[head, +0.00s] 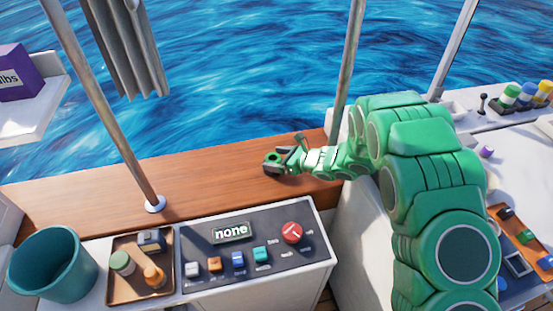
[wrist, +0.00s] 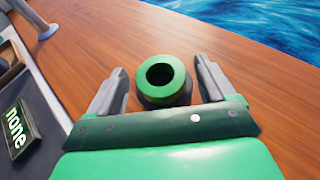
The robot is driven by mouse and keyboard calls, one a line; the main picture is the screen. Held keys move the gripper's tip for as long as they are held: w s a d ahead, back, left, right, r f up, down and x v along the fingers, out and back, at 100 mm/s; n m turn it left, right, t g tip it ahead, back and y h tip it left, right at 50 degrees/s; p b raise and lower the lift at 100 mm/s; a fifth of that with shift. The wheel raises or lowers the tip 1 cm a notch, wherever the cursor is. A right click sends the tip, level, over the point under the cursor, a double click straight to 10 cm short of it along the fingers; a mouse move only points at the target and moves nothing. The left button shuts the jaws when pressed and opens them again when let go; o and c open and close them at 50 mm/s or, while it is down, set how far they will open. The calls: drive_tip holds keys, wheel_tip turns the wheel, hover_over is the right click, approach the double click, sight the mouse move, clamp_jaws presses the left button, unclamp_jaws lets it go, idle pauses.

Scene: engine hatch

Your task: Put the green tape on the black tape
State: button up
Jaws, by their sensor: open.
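The green tape (wrist: 162,76) is a ring with an open middle. In the wrist view it lies flat on top of the black tape (wrist: 164,101), whose dark edge shows beneath it on the wooden ledge. My gripper (wrist: 160,68) is open, with one finger on each side of the stack and a visible gap to each. In the head view my gripper (head: 279,160) is low over the ledge around the green tape (head: 274,156). The black tape is hard to tell from the dark fingers there.
The wooden ledge (head: 210,170) is mostly bare, with water behind it. A metal pole (head: 110,110) stands on it to the left. In front are a control panel (head: 255,240) reading "none", a brown tray (head: 127,291) with small items, and a teal bucket (head: 45,275).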

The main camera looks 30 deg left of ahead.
drive_tip(key=shift+d+r, duration=0.2)
drive_tip(key=shift+d, duration=0.3)
drive_tip(key=shift+v, duration=0.95)
wheel_tip(320, 180, up, 7)
drive_tip(key=shift+r, duration=0.1)
drive_tip(key=s+d+r+n+g+h, duration=0.35)
drive_tip(key=s+d+r+n, duration=0.65)
drive_tip(key=s+d+r, duration=0.6)
drive_tip(key=s+d+r+n+h, duration=0.1)
drive_tip(key=s+d+n+h, duration=0.1)
drive_tip(key=s+d, duration=0.4)
drive_tip(key=s+d+r+n+t+h, duration=0.1)
drive_tip(key=s+d+n+h, duration=0.2)
drive_tip(key=s+d, duration=0.4)
drive_tip(key=s+d+r+n+h, duration=0.1)
drive_tip(key=s+d+n+h, duration=0.2)
drive_tip(key=d, duration=1.7)
drive_tip(key=s+h, duration=0.2)
drive_tip(key=s, duration=0.1)
drive_tip(key=shift+s+r+t, duration=0.15)
drive_tip(key=shift+r+t, duration=0.1)
drive_tip(key=shift+t, duration=0.1)
